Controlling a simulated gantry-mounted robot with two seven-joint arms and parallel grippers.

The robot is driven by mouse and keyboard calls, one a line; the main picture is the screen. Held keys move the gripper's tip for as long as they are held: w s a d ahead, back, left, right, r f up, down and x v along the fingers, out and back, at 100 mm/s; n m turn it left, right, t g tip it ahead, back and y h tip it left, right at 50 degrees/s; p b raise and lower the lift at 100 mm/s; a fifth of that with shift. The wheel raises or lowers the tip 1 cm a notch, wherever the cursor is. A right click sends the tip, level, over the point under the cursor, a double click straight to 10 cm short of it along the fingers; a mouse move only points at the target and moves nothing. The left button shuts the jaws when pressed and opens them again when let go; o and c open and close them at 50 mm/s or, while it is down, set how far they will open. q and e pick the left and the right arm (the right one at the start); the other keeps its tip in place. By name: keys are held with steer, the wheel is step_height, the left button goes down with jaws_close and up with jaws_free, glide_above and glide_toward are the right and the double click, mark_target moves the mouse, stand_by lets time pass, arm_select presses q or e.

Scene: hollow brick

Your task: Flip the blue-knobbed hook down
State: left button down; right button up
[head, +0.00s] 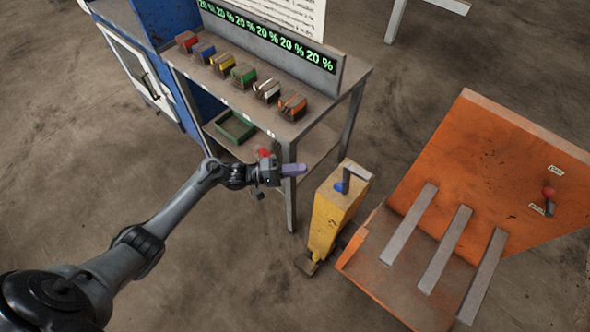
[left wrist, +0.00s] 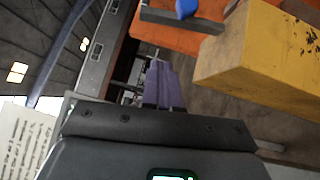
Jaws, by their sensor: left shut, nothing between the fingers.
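The blue knob (head: 340,187) is on a grey angled hook (head: 347,176) that stands up at the top of a yellow post (head: 328,222). In the left wrist view the blue knob (left wrist: 186,7) and the grey hook bar (left wrist: 180,19) are at the top edge, partly cut off, beside the yellow post (left wrist: 258,48). My left gripper (head: 303,169) has purple fingers, shut and empty, left of the hook with a gap between them. The fingers also show in the left wrist view (left wrist: 160,70), pointing past the post's left side. My right gripper is not in view.
A grey workbench (head: 352,72) with several coloured small blocks and a green tray (head: 234,127) stands behind my left arm. An orange stand (head: 480,150) with grey bars and a red-knobbed lever (head: 549,192) is right of the post. Floor is open at the front.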

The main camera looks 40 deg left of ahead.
arm_select(q)
steer(key=w+d+r, duration=0.1)
steer(key=w+d, duration=0.3)
steer(key=d, duration=0.5)
steer(key=shift+b, duration=0.4)
steer(key=shift+d+r, duration=0.1)
steer(key=shift+r, duration=0.05)
